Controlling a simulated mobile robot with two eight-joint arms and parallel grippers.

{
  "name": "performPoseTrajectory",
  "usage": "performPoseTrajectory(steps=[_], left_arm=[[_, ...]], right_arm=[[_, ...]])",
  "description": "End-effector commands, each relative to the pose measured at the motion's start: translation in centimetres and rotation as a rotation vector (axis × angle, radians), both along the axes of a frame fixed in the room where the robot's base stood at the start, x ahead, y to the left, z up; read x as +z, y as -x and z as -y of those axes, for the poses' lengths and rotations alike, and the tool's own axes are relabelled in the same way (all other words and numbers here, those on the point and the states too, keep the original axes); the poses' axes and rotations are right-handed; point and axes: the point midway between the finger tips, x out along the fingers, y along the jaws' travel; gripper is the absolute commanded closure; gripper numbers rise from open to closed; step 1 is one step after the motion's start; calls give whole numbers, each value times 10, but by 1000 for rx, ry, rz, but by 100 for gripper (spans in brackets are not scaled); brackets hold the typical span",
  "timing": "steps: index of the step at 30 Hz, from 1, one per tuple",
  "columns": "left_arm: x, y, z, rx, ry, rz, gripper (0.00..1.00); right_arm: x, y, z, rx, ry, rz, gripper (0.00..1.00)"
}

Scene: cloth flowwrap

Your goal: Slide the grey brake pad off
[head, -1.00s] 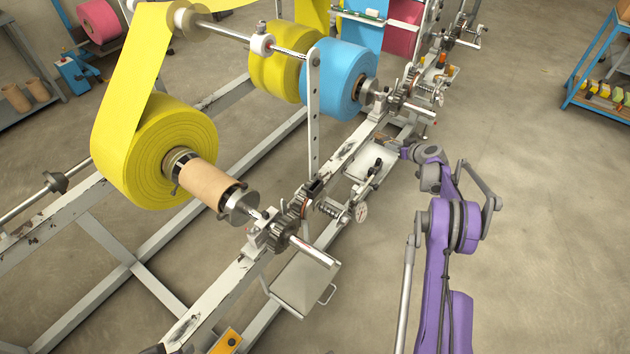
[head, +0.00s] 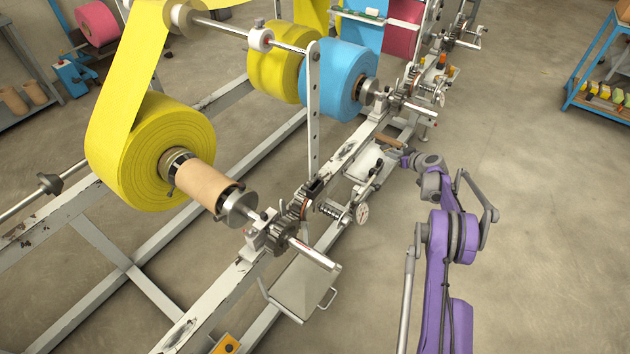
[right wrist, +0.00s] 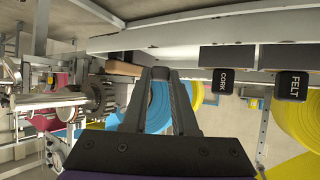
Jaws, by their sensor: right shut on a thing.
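My right gripper (head: 405,156) is low beside the near side of the machine frame, at the end of my purple arm. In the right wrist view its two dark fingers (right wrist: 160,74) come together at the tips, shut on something. This appears to be the grey brake pad, but it is too small and hidden to make out its outline. A tan block (head: 388,142) sits just left of the gripper; in the right wrist view the tan block (right wrist: 123,68) is left of the fingertips and looks apart from them. My left gripper is out of view.
The frame rail carries a CORK label (right wrist: 225,84) and a FELT label (right wrist: 291,85). A round gauge (head: 361,213) and the toothed gears (head: 280,238) are nearby. The blue roll (head: 338,78) and yellow roll (head: 135,150) are beyond. Floor right of my arm is clear.

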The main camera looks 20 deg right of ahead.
Motion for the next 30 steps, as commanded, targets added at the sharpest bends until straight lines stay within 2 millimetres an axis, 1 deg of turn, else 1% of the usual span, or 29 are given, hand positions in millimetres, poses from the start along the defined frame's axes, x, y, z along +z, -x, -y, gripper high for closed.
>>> performPoseTrajectory(steps=[15, 25, 26, 30], left_arm=[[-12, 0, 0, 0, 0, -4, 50], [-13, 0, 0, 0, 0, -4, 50], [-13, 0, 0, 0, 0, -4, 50], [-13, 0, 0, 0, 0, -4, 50]], right_arm=[[-17, 0, 0, 0, 0, 0, 100], [-18, 0, 0, 0, 0, 0, 100], [-18, 0, 0, 0, 0, 0, 72], [-18, 0, 0, 0, 0, 0, 47]])
